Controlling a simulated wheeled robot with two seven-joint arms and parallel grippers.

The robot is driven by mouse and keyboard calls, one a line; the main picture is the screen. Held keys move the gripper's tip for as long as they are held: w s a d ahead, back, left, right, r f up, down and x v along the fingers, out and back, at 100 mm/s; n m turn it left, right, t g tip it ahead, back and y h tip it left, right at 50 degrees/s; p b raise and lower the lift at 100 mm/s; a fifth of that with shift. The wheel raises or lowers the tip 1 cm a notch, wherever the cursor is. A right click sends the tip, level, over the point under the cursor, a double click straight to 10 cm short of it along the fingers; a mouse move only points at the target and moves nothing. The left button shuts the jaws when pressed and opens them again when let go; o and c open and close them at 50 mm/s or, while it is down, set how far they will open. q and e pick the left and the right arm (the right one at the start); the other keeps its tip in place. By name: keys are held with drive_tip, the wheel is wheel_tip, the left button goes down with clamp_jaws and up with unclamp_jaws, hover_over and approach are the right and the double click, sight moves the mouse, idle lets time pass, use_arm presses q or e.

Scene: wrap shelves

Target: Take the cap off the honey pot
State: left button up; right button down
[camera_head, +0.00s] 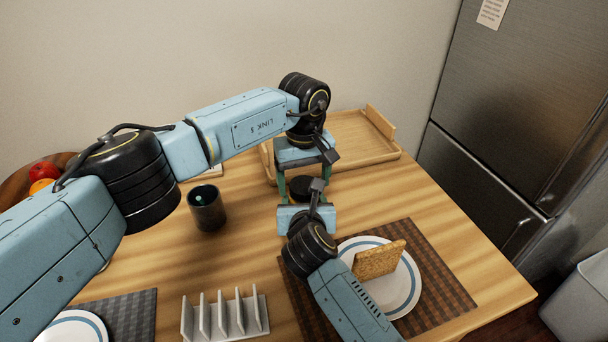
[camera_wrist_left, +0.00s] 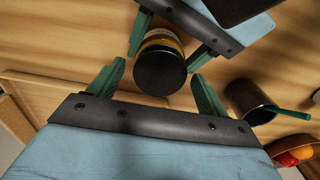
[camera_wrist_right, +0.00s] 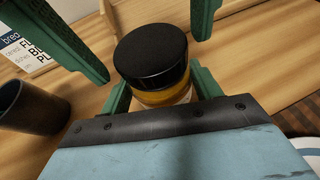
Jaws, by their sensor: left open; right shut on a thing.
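The honey pot (camera_wrist_right: 162,96) is a small amber jar with a black cap (camera_wrist_right: 151,53) on its top. In the head view mostly the cap (camera_head: 302,187) shows, between my two grippers. My right gripper (camera_wrist_right: 163,88) is shut on the pot's body, one green finger on each side. My left gripper (camera_wrist_left: 157,88) is open, its fingers spread on either side of the cap with a gap. The cap faces the camera in the left wrist view (camera_wrist_left: 160,72). Whether the pot touches the table is hidden.
A wooden tray (camera_head: 352,125) stands behind the grippers. A dark cup (camera_head: 207,208) is to the left, a white rack (camera_head: 225,318) in front. A plate (camera_head: 405,300) with bread (camera_head: 379,260) lies at right. A fruit bowl (camera_head: 20,186) is far left.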

use_arm(q)
drive_tip(key=c, duration=1)
drive_tip(key=n, duration=0.9)
drive_tip(key=shift+r, duration=0.1)
drive_tip(key=n, duration=0.3)
drive_tip(key=shift+n, duration=0.4)
drive_tip(key=n, duration=2.3)
drive_tip(key=shift+r, duration=0.3)
drive_tip(key=shift+r, duration=0.85)
